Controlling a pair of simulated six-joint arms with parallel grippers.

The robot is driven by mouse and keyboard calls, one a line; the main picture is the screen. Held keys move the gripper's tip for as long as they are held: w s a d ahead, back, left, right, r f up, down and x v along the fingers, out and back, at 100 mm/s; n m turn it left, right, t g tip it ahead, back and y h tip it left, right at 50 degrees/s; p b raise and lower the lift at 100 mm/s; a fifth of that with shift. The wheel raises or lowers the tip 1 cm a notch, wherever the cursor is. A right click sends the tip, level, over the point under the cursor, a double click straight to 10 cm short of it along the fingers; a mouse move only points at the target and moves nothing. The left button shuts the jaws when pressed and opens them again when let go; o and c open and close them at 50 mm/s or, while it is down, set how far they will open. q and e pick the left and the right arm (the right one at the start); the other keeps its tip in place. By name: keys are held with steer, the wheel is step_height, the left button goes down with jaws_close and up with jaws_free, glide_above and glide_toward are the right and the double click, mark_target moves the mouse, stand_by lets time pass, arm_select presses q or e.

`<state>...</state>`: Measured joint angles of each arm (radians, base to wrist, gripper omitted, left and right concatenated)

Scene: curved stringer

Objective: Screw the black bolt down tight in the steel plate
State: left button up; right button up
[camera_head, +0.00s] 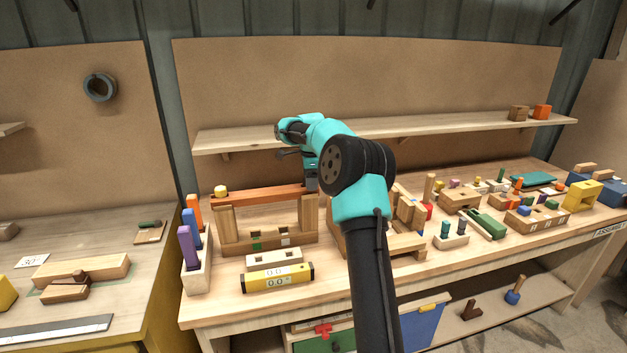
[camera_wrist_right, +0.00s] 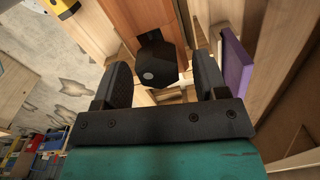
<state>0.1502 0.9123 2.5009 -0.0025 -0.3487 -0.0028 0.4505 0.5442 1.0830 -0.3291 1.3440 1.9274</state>
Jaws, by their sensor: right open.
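In the right wrist view a black part with a blocky end and a pale round spot, seemingly the black bolt (camera_wrist_right: 158,60), shows against a red-brown beam (camera_wrist_right: 137,14). My right gripper (camera_wrist_right: 162,72) is open, with one finger to each side of this part; I cannot tell whether either touches it. In the head view my right gripper (camera_head: 311,180) is at the right end of the red-brown beam (camera_head: 262,195), and my arm hides part of that area. I cannot make out the steel plate in either view. My left gripper is not in view.
The beam rests across a wooden frame (camera_head: 226,226) on the workbench. A yellow level (camera_head: 277,278) and a rack of coloured pieces (camera_head: 196,262) stand in front and to the left. Several wooden blocks and toys crowd the right side. A shelf (camera_head: 420,127) runs behind.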

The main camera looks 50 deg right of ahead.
steer(key=c, duration=1.1)
steer(key=m, duration=0.6)
steer(key=shift+s+a, duration=0.1)
steer(key=shift+a, duration=0.2)
steer(key=shift+a+f+m, duration=0.15)
steer(key=shift+m, duration=0.85)
steer(key=shift+a+f+m, duration=0.1)
steer(key=shift+a+m, duration=0.05)
steer(key=shift+m, duration=0.85)
steer(key=shift+a+m, duration=0.1)
steer(key=shift+m, duration=0.9)
